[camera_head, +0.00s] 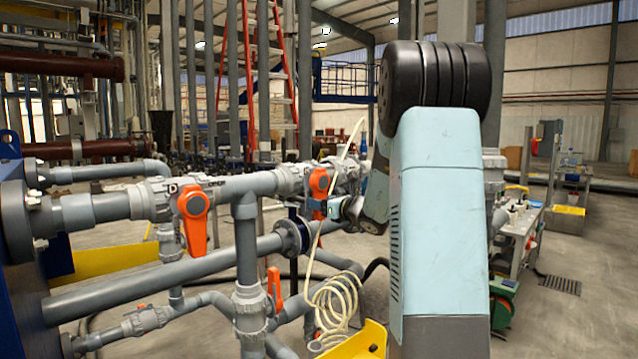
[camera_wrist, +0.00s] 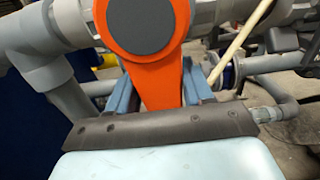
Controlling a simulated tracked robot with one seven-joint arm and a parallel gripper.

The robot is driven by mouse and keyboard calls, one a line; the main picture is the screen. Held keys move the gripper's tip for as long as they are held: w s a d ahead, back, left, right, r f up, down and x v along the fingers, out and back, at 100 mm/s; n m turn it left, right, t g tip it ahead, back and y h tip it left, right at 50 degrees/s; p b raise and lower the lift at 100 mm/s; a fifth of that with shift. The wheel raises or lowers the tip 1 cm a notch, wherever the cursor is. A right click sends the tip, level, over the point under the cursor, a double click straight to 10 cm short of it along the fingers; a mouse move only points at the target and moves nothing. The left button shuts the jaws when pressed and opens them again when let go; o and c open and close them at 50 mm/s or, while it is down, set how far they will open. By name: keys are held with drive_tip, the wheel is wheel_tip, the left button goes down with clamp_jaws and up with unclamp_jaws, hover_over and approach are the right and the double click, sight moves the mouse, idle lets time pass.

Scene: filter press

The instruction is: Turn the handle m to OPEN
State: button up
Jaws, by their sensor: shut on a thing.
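In the wrist view, an orange valve handle (camera_wrist: 158,60) with a round dark grey cap fills the upper middle. Its lever points down the picture between the two blue-grey fingers of my gripper (camera_wrist: 158,92), which is shut on it. In the head view, my gripper (camera_head: 334,208) is small and partly hidden behind my arm. It is at the orange handle (camera_head: 319,183) on the upper grey pipe, right of centre-left. Another orange handle (camera_head: 193,215) hangs down nearer on the same pipe, with dark lettering beside it. I cannot read a letter m in either view.
Grey pipes (camera_head: 165,280) run across the left, below the valves. A third orange handle (camera_head: 274,288) stands lower down. A coiled cream hose (camera_head: 335,305) hangs beside my arm and rises past the gripped handle. Open floor (camera_head: 570,240) lies to the right.

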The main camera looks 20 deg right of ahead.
drive_tip(key=shift+w+d+r+n, duration=0.35)
drive_tip(key=shift+d+r+n, duration=0.7)
drive_tip(key=shift+n, duration=2.1)
drive_tip(key=shift+w+d+r+n, duration=0.3)
drive_tip(key=shift+d+r+n, duration=0.75)
drive_tip(key=shift+n, duration=2.15)
drive_tip(key=shift+w+d+r+n, duration=0.35)
drive_tip(key=shift+d+r+n, duration=0.7)
drive_tip(key=shift+n, duration=2.1)
drive_tip(key=o, duration=1.1)
drive_tip(key=shift+a+r, duration=0.15)
drive_tip(key=shift+a, duration=0.2)
drive_tip(key=shift+o, duration=0.2)
drive_tip(key=shift+s, duration=0.1)
drive_tip(key=v, duration=0.6)
drive_tip(key=shift+s+d, duration=0.15)
drive_tip(key=shift+s, duration=0.25)
